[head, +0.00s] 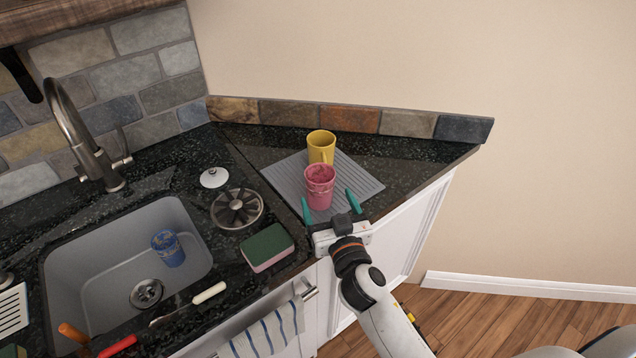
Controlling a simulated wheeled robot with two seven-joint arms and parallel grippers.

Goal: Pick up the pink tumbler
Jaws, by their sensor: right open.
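The pink tumbler (319,188) stands upright on a grey ridged drying mat (359,180) at the right end of the counter. My right gripper (330,201) is open, with its teal fingers spread on either side of the pink tumbler's lower part. The gripper's palm is just in front of the tumbler, near the counter's front edge. I cannot tell whether a finger touches it. My left gripper is not in view.
A yellow mug (321,147) stands right behind the tumbler. A green and pink sponge (267,248), a round metal strainer (237,208) and a white lid (214,177) lie to the left. The sink (70,262) holds a blue mug (168,249). A low stone backsplash (350,119) edges the counter behind.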

